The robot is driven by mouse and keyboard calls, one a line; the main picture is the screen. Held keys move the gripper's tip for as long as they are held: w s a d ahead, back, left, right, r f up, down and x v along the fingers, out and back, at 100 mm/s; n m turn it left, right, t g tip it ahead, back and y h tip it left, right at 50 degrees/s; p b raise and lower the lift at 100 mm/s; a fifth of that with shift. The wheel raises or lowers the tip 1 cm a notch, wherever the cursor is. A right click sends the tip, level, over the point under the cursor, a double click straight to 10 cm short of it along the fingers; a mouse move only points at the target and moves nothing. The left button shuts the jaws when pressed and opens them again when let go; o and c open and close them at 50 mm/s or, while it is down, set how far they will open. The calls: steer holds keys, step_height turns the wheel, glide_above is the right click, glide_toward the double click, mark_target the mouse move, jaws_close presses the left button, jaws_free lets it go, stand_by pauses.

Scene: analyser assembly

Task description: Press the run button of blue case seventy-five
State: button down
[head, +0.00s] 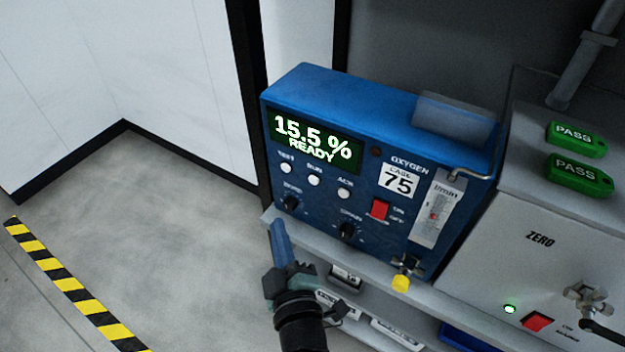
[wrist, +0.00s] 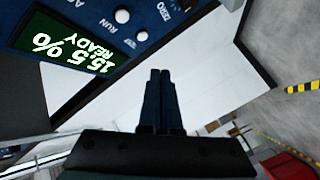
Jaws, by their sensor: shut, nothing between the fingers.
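The blue case with the number 75 label (head: 398,181) stands upright on a grey shelf in the head view. Its display (head: 315,140) reads 15.5 % READY. Below it sit three round white buttons; the middle one, the run button (head: 314,180), has a small blurred label. In the wrist view the case front shows at upper left, turned around, with the display (wrist: 70,45) and what looks like the run button (wrist: 122,15). My gripper (head: 276,222) is shut and empty, in front of the case's lower left, below the buttons. The shut fingers (wrist: 160,72) point away from the wrist, apart from the buttons.
A grey ZERO unit (head: 540,239) with green PASS tags (head: 576,134) stands right. Open floor (head: 180,220) lies left.

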mark_target(313, 180)
steer(key=w+d+b, duration=0.1)
steer(key=w+d, duration=0.4)
steer(key=w, duration=0.2)
stand_by(0.4)
steer(key=shift+w+d, duration=0.1)
steer(key=shift+b, duration=0.35)
stand_by(1.5)
steer(key=shift+w+d+b, duration=0.25)
steer(key=shift+w+b, duration=0.05)
steer(key=shift+w, duration=0.05)
steer(key=shift+w+d+b, duration=0.25)
steer(key=shift+w+b, duration=0.05)
steer(key=shift+b, duration=0.15)
stand_by(0.7)
steer(key=shift+s, duration=0.1)
steer(key=shift+s+a, duration=0.5)
steer(key=shift+s, duration=0.1)
